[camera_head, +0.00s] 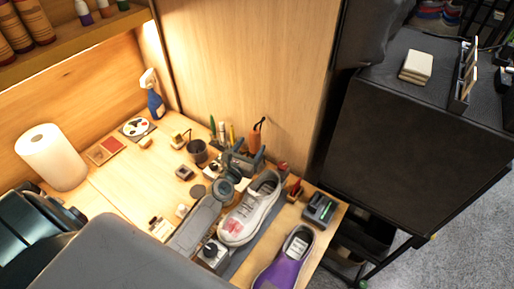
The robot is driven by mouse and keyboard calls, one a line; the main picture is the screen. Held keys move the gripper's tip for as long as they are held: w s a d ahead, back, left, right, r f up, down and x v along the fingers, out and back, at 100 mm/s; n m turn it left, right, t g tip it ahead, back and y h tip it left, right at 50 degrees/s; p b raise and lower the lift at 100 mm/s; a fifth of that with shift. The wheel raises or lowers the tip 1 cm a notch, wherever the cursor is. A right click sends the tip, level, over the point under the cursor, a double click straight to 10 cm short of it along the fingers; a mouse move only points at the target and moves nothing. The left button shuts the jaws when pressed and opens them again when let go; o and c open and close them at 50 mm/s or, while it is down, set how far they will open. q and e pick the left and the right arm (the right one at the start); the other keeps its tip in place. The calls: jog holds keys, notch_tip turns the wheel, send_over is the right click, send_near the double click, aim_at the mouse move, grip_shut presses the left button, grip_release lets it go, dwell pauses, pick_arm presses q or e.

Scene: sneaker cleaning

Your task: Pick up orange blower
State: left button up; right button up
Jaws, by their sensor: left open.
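The orange blower (254,138) stands upright at the back of the wooden table, near the wooden panel, with a dark curved top. My left gripper (246,154) reaches across the table from the lower left. It is open, with its fingers pointing at the blower and just in front of its lower part. The fingers partly hide the blower's base. I cannot tell whether they touch it. My right gripper is not in view.
A grey-white sneaker (250,210) and a purple sneaker (283,265) lie right of my arm. A dark cup (198,152) and upright tools (222,132) stand left of the blower. A paper roll (51,157) and blue spray bottle (154,100) stand further left.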

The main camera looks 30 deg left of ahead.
aim_at(257, 135)
pick_arm(q)
jog(key=w, duration=0.6)
jog(key=shift+a+r, duration=0.1)
jog(key=shift+a, duration=0.05)
jog(key=shift+c, duration=0.4)
grip_shut()
